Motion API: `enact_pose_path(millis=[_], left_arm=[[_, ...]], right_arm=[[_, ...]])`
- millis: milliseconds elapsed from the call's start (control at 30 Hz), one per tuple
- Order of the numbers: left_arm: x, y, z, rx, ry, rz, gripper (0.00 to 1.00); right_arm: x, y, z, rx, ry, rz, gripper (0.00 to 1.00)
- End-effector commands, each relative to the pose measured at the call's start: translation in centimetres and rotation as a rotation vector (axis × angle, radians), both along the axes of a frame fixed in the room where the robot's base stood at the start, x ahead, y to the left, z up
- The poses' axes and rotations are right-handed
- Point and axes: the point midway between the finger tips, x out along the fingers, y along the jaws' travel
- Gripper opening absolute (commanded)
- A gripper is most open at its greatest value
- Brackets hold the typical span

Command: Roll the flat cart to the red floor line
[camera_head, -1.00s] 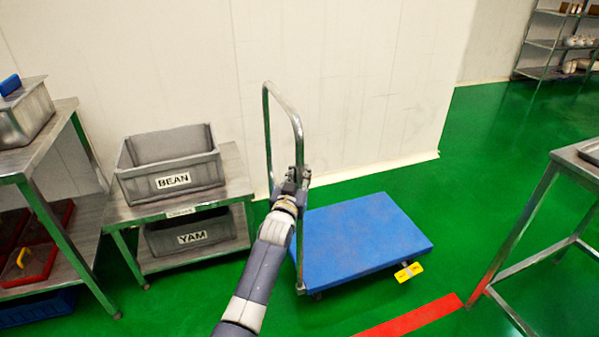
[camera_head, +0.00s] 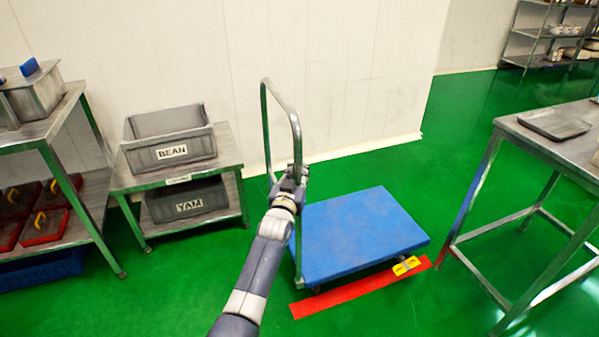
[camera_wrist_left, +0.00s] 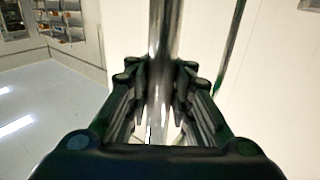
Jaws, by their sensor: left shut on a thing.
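The flat cart (camera_head: 355,232) has a blue deck and a tall metal push handle (camera_head: 264,125) at its left end. My left gripper (camera_head: 294,176) is shut on the upright bar of that handle. In the left wrist view, the bar (camera_wrist_left: 163,50) stands between the fingers of my left gripper (camera_wrist_left: 157,105). The red floor line (camera_head: 350,291) runs along the near side of the cart, close to the deck's near edge. My right gripper is out of view.
A metal table (camera_head: 545,140) with a tray (camera_head: 555,124) stands at the right, close to the line's right end. A low rack (camera_head: 232,158) with BEAN (camera_head: 140,158) and YAM (camera_head: 222,206) crates stands left of the cart. A white wall (camera_head: 350,70) is behind.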

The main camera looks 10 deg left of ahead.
Motion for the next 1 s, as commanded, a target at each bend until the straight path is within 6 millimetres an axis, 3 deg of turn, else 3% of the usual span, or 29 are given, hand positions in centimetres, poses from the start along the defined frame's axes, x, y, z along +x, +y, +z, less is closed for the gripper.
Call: enact_pose_path(millis=[233,267,333,367,767,1000], left_arm=[[0.0,0.6,-0.1,0.004,0.0,0.008,0.0],[0.0,0.6,-0.1,0.003,0.0,0.008,0.21],[0.0,0.6,-0.1,0.003,0.001,0.008,0.37],[0.0,0.6,-0.1,0.003,0.001,0.007,0.4],[-0.3,0.2,0.0,0.001,0.0,0.003,0.4],[-2.5,0.2,-0.1,0.002,0.0,0.003,0.4]], right_arm=[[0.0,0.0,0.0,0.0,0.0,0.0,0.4],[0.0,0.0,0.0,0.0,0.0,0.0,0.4],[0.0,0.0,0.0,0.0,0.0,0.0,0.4],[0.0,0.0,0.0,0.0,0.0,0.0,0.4],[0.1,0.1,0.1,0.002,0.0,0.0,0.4],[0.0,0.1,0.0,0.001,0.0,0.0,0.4]])
